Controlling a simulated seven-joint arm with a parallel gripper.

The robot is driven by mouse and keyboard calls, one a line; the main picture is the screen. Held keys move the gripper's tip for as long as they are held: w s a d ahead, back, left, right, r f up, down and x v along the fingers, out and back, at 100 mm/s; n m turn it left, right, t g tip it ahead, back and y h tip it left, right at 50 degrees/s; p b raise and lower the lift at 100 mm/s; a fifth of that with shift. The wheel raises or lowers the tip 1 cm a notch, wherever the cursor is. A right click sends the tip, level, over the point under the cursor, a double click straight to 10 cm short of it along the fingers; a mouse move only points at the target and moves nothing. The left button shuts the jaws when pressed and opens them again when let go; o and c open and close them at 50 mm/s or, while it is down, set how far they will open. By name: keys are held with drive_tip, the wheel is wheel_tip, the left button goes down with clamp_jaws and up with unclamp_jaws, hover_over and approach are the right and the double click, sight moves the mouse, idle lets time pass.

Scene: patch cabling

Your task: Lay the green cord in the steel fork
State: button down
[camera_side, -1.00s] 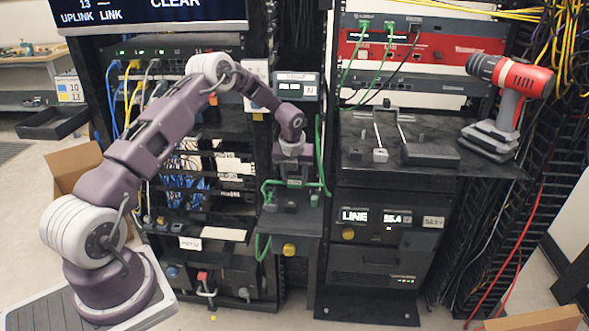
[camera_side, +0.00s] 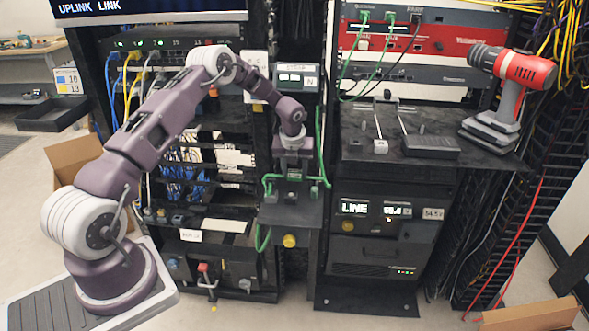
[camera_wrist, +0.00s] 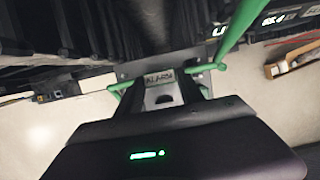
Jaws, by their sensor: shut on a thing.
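The green cord (camera_side: 319,150) hangs down the right of the middle rack column and bends in towards my gripper (camera_side: 293,174). It shows again left of the gripper and in a loop below the small shelf. In the wrist view the cord (camera_wrist: 240,28) comes down from the upper right and crosses at the fingertips (camera_wrist: 163,80), with a short piece showing on the left. My gripper is shut on the cord, low over the small dark shelf. A grey plate with a printed label and a rounded notch lies at the fingertips. I cannot tell whether it is the steel fork.
A dark shelf (camera_side: 440,168) at the right holds metal fixtures with thin upright rods (camera_side: 379,130) and a red drill (camera_side: 512,90). Other green cords (camera_side: 379,62) hang in front of the upper right rack units. Cabled rack units stand at the left, close behind my arm.

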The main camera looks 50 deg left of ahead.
sight(295, 177)
drive_tip(key=shift+f, duration=1.6)
drive_tip(key=c, duration=0.7)
unclamp_jaws()
drive_tip(key=shift+o, duration=0.2)
drive_tip(key=v, duration=0.7)
